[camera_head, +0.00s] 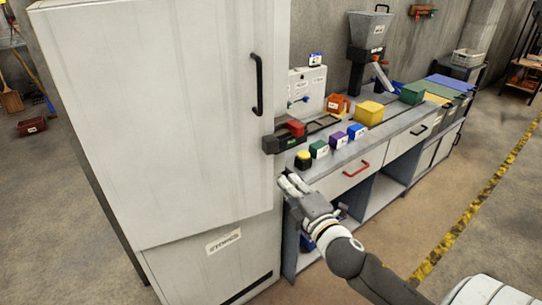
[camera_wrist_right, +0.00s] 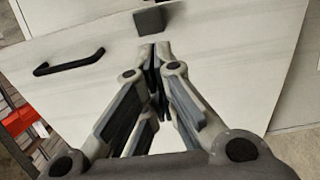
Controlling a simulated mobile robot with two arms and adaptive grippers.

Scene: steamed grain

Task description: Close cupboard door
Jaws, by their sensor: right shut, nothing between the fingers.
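The cupboard (camera_head: 205,262) is a tall pale grey cabinet filling the left of the head view, with a storage label low on its front. Its large door (camera_head: 165,120) carries a black vertical handle (camera_head: 258,85) near the right edge. I cannot tell for sure whether a gap is left behind the door. My right gripper (camera_head: 287,183) is shut and empty, with its fingertips near the door's lower right edge. In the right wrist view, my right gripper (camera_wrist_right: 158,50) points at a pale panel with a black handle (camera_wrist_right: 68,62); contact is unclear. My left gripper is out of view.
A workbench (camera_head: 345,160) with several coloured boxes, a red-handled drawer (camera_head: 356,169) and a grey hopper (camera_head: 368,32) stands right of the cupboard. A yellow-black floor line (camera_head: 480,185) runs at right. Open floor (camera_head: 450,165) lies before the bench.

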